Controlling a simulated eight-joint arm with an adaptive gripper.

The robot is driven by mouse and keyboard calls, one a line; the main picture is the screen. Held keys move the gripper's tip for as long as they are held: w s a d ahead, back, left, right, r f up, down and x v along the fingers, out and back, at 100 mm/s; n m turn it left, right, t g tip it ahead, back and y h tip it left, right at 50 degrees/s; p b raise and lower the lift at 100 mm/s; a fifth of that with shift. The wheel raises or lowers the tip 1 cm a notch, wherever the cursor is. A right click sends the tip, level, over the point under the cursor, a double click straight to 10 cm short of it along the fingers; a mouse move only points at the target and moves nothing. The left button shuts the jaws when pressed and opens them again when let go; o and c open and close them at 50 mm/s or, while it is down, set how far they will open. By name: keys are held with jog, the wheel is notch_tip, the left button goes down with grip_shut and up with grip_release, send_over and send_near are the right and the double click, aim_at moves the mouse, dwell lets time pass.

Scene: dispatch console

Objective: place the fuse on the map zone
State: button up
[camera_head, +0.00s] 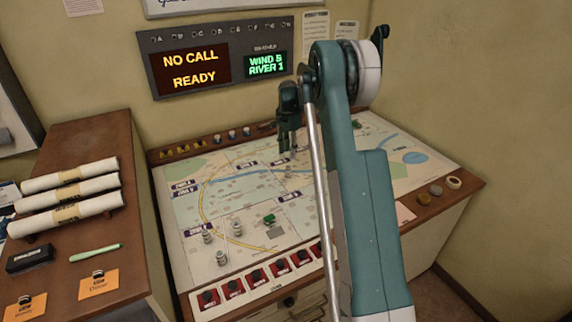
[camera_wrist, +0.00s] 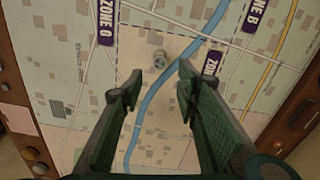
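In the head view my gripper (camera_head: 289,146) points down over the back middle of the map (camera_head: 345,165). Zone labels are printed on the map, including one at upper left (camera_wrist: 108,22) and one at upper right (camera_wrist: 256,14) in the wrist view.
Several small metal cylinders (camera_head: 221,257) and a green block (camera_head: 269,219) stand on the map's front left. Red switches (camera_head: 256,277) line the front edge. Rolled papers (camera_head: 70,190) lie on the left desk. A pink note (camera_head: 405,211) lies at the right.

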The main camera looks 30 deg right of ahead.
jog(key=s+a+r+n+t, duration=0.3)
jog(key=s+a+r+n, duration=0.5)
jog(key=s+a+r, duration=1.35)
jog(key=s+a+r+n+t, duration=0.1)
jog(key=s+a+r+n, duration=0.15)
jog(key=s, duration=0.65)
jog(key=s+a+r+n+t, duration=0.15)
jog(key=s+a, duration=0.25)
jog(key=s, duration=0.5)
jog(key=s+a+f+n+t, duration=0.1)
jog(key=s+a+f+n, duration=0.1)
jog(key=s, duration=0.5)
jog(key=s+a+f+n, duration=0.2)
jog(key=s+f, duration=0.2)
jog(key=s, duration=0.4)
jog(key=shift+a+t, duration=0.25)
jog(key=shift+t, duration=0.1)
